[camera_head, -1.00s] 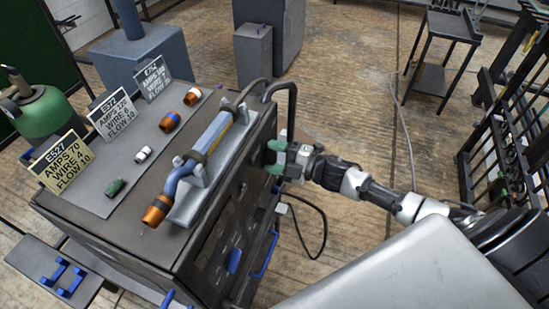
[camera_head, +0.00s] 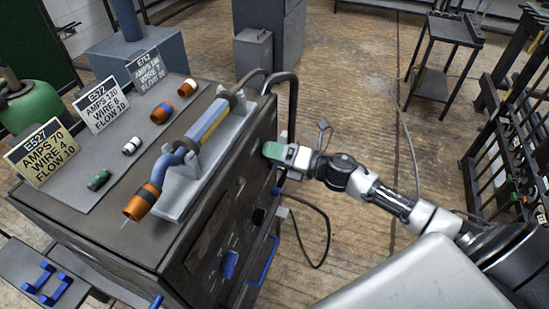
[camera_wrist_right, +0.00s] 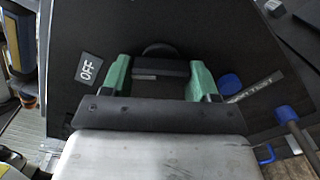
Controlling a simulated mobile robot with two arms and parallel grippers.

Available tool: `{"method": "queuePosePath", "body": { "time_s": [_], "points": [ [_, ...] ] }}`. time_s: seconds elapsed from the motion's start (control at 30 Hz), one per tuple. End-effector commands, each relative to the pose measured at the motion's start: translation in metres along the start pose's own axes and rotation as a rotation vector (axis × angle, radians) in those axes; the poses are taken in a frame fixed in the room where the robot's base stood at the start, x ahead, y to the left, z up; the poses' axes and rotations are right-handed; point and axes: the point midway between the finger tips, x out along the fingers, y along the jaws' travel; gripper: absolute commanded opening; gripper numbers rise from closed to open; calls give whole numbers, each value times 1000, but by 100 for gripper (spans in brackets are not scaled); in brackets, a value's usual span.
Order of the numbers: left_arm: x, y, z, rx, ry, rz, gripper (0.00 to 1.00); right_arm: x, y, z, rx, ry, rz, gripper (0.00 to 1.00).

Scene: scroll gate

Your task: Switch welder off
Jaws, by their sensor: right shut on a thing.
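The welder (camera_head: 215,225) is a dark box with a sloped grey top and several controls on its front panel. My right gripper (camera_head: 272,152) is at the panel's upper right side. In the right wrist view, its green fingers (camera_wrist_right: 158,75) are shut on a black switch knob (camera_wrist_right: 158,68), one finger on each side. A tilted OFF label (camera_wrist_right: 89,69) is on the panel left of the knob. The knob is hidden in the head view by the gripper. My left gripper is out of view.
A welding torch (camera_head: 190,150) rests in a cradle on top, near several nozzles and number cards (camera_head: 42,152). Blue knobs (camera_wrist_right: 231,83) and handles are on the panel. A black cable (camera_head: 325,225) hangs beside the welder. The floor behind my right arm is open.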

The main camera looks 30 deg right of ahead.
Motion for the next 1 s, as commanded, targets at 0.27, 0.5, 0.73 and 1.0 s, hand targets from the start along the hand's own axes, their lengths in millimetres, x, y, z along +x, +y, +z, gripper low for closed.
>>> {"method": "queuePosePath", "body": {
  "time_s": [0.27, 0.5, 0.73, 1.0],
  "points": [
    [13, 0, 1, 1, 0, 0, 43, 0, -3, -3, -131, 4, -1, 36],
    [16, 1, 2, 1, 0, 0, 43, 0, -3, -2, -175, 5, -2, 36],
    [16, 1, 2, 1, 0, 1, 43, 0, -3, -2, -182, 6, -3, 36],
    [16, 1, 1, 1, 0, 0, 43, 0, -3, -2, -181, 5, -3, 73]
  ]
}}
